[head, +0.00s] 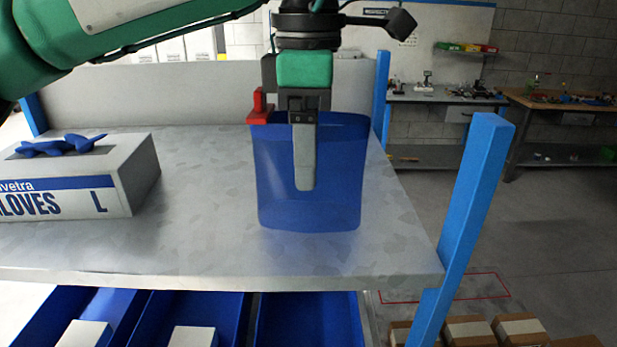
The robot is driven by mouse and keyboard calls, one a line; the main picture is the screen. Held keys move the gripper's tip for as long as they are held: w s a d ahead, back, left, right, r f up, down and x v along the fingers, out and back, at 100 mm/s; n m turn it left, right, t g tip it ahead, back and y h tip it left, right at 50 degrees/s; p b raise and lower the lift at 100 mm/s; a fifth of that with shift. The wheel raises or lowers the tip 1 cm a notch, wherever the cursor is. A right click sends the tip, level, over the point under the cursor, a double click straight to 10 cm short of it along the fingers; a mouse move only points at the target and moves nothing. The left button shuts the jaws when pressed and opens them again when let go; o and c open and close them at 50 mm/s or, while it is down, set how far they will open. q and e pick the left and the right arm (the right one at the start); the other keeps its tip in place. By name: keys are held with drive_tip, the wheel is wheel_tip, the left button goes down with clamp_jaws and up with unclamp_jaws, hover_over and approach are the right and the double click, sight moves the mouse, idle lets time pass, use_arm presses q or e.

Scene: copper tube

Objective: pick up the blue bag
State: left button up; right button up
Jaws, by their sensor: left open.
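The blue bag (310,208) stands upright on the grey metal shelf top, right of the middle. It is translucent and dark at its upper rim. My left gripper (304,180) points straight down over it from above. The gripper is open. A small red piece (259,108) shows at the bag's upper left edge. My right gripper is not in view.
A glove box (75,180) with blue gloves on top stands at the left of the shelf top (200,240). A blue post (475,190) rises at the right front corner. Blue bins (305,320) sit below. The surface between box and bag is clear.

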use_arm(q)
drive_tip(key=shift+f, duration=0.2)
drive_tip(key=c, duration=1.3)
drive_tip(key=shift+r, duration=0.2)
